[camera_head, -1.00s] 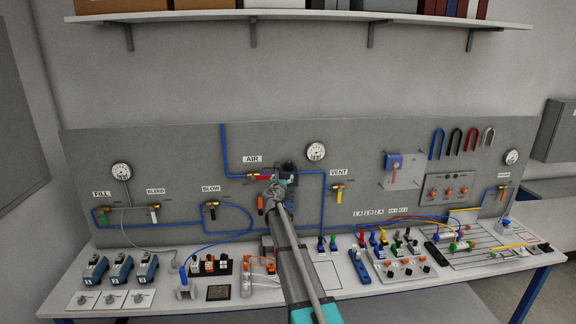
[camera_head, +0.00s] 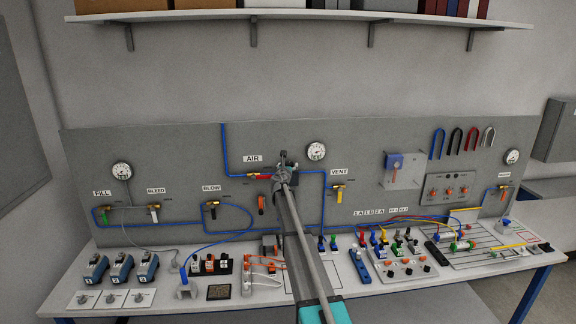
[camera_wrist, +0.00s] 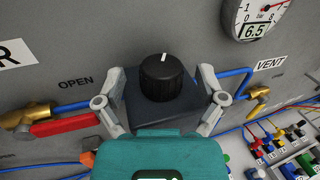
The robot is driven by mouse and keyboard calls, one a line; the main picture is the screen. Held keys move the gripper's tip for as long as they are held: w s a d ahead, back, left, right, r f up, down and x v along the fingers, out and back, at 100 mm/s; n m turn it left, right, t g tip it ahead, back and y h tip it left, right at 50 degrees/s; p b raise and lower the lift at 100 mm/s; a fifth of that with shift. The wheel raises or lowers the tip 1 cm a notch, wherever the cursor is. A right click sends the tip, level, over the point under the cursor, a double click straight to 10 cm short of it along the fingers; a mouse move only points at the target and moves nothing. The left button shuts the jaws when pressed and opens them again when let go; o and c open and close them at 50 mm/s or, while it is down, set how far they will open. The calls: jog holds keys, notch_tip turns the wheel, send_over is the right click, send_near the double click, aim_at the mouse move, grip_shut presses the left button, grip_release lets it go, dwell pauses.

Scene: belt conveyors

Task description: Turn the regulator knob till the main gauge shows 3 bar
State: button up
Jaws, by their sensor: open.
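The black regulator knob (camera_wrist: 162,76) with a white mark sits on a dark block (camera_wrist: 160,108) in the wrist view. My gripper (camera_wrist: 160,88) is open, one finger on each side of the knob and block, with gaps to the knob. In the head view my gripper (camera_head: 284,163) is at the regulator, and my arm hides most of it. The main gauge (camera_wrist: 260,18) shows 6.5 on its display in the wrist view, partly cut off at the top. It also shows in the head view (camera_head: 316,151).
A red-handled AIR valve (camera_wrist: 62,127) is left of my gripper, beside the OPEN label. The VENT valve (camera_wrist: 258,94) is on the right. Blue tubing (camera_head: 223,145) runs along the panel. Fittings and valves crowd the bench below.

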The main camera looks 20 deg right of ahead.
jog(key=shift+x, duration=1)
jog(key=c, duration=1)
jog(key=shift+a, duration=0.15)
jog(key=shift+c, duration=0.7)
